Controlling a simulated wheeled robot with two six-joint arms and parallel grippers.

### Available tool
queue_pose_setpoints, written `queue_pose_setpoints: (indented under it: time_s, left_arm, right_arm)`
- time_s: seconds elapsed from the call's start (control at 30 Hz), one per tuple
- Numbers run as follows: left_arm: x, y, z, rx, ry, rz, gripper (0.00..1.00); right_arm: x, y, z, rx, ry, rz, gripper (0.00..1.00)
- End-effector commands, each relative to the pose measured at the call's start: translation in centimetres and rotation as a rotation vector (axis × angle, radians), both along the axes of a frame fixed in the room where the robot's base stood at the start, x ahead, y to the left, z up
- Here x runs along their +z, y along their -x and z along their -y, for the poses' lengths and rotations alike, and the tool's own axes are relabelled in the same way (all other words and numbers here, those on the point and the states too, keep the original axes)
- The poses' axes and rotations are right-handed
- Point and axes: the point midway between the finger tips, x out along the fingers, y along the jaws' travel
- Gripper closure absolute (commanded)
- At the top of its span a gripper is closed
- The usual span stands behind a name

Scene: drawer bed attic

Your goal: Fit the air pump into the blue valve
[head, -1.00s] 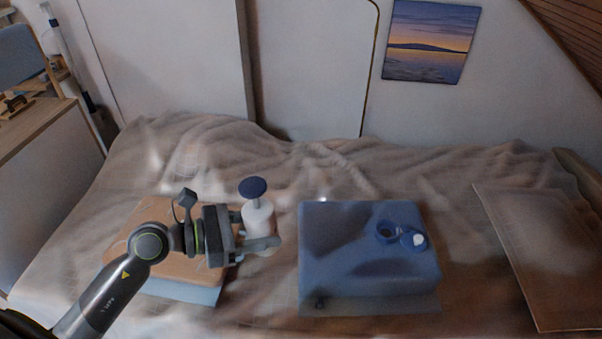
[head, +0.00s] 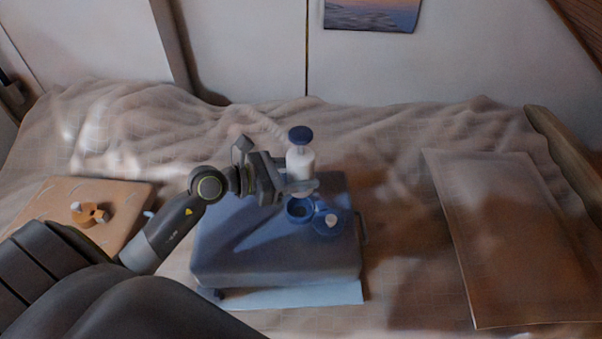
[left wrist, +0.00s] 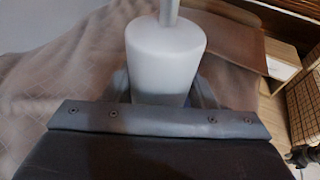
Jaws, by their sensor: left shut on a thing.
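My left gripper (head: 302,188) is shut on the air pump (head: 300,160), a white cylinder with a dark blue round handle on top. The pump is upright, above the far side of the blue cushion. In the left wrist view the white pump body (left wrist: 165,55) stands between the fingers; its lower end is hidden. The blue valve (head: 299,209) is an open ring on the blue cushion (head: 240,245), just below the pump in the head view. Its cap (head: 327,222) with a white plug lies open beside it. I cannot tell whether the pump touches the valve. My right gripper is not in view.
An orange cushion (head: 60,198) with an orange valve (head: 88,214) lies at the left. A flat brown board (head: 500,220) lies on the bed at the right. The rumpled blanket (head: 400,240) is clear between the blue cushion and the board.

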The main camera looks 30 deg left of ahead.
Motion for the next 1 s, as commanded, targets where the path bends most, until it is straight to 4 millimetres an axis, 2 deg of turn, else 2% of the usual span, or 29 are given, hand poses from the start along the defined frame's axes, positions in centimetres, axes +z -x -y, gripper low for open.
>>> queue_pose_setpoints:
  time_s: [0.37, 0.73, 1.0]
  left_arm:
    - [0.1, 0.0, 0.0, 0.0, 0.001, 0.001, 0.83]
    - [-3.3, 0.0, 0.0, 0.0, 0.001, 0.0, 0.83]
    - [-4.6, 0.0, 0.0, 0.0, 0.001, 0.002, 0.83]
  right_arm:
    - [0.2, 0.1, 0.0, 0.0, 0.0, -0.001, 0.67]
    - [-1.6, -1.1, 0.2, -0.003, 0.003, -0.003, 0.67]
    - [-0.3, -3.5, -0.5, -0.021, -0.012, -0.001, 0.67]
